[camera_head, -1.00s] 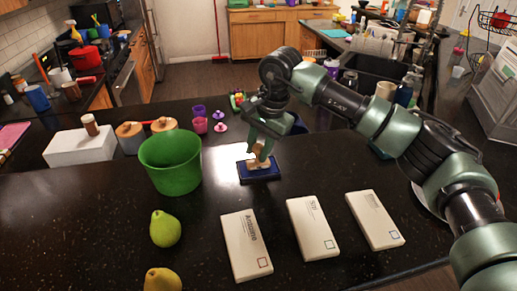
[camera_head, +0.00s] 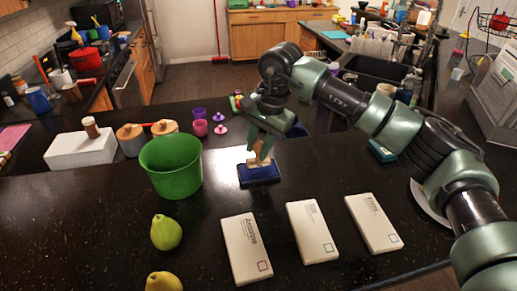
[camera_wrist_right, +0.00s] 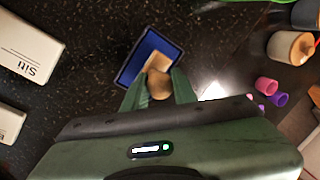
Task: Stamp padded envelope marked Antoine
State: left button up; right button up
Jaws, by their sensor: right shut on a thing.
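The padded envelope marked Antoine (camera_head: 241,260) lies flat on the dark counter, leftmost of three white envelopes, with a small square outline at its near corner. My right gripper (camera_head: 262,147) is shut on a wooden stamp (camera_head: 260,160) at the blue ink pad (camera_head: 259,176), beyond the envelopes. In the right wrist view, the stamp (camera_wrist_right: 158,84) is between the fingers, over the pad (camera_wrist_right: 141,57); its lower face is hidden, and I cannot tell if it touches the pad. My left gripper is not in view.
The middle envelope (camera_head: 312,232), marked Siti in the right wrist view (camera_wrist_right: 27,47), and a third envelope (camera_head: 374,224) lie to the right. A green bucket (camera_head: 171,168) and two pears (camera_head: 166,232) stand left. Bare counter lies between pad and envelopes.

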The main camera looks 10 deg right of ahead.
jog(key=shift+w+a+p+v, duration=0.15)
jog(key=shift+p+v, duration=0.2)
jog(key=shift+v, duration=0.5)
jog(key=shift+w+a+p+v, duration=0.1)
jog(key=shift+p+v, duration=0.3)
jog(key=shift+v, duration=0.45)
jog(key=shift+w+a+p+v, duration=0.15)
jog(key=shift+p+v, duration=0.2)
jog(key=shift+v, duration=0.5)
